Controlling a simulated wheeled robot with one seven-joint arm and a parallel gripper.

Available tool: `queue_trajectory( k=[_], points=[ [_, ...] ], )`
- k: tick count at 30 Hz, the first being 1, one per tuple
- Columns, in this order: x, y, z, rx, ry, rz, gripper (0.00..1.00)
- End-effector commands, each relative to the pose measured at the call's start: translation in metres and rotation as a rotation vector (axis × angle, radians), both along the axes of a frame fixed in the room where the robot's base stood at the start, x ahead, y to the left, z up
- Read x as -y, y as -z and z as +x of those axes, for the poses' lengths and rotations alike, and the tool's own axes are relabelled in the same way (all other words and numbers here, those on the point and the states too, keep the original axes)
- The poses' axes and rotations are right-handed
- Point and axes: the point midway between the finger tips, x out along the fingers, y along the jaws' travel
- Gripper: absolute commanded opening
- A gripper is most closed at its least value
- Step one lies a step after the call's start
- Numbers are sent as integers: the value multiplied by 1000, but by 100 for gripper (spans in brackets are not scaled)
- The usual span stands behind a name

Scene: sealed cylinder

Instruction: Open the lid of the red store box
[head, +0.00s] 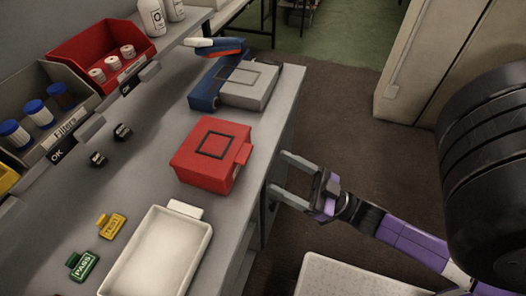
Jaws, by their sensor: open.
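The red store box (211,155) sits on the grey bench near its right edge. Its lid is shut, with a dark square outline on top and a small red tab on its right side. My gripper (277,174) is to the right of the box, beyond the bench edge, with its two fingers apart and pointing left toward the box. It appears apart from the box, and nothing shows between the fingers.
A grey box with a blue part (247,86) stands behind the red box. A white tray (205,232) lies in front, beside yellow TEST (111,226) and green PASS (83,265) tags. Bins (55,55) line the left. Floor (345,110) shows at right.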

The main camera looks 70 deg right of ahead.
Motion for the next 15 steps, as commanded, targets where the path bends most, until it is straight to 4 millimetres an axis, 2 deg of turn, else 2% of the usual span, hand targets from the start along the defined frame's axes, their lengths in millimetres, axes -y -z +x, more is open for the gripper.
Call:
queue_trajectory(
  k=[15],
  points=[
    [-3, -27, 62, 3, -4, 7, 76]
  ],
)
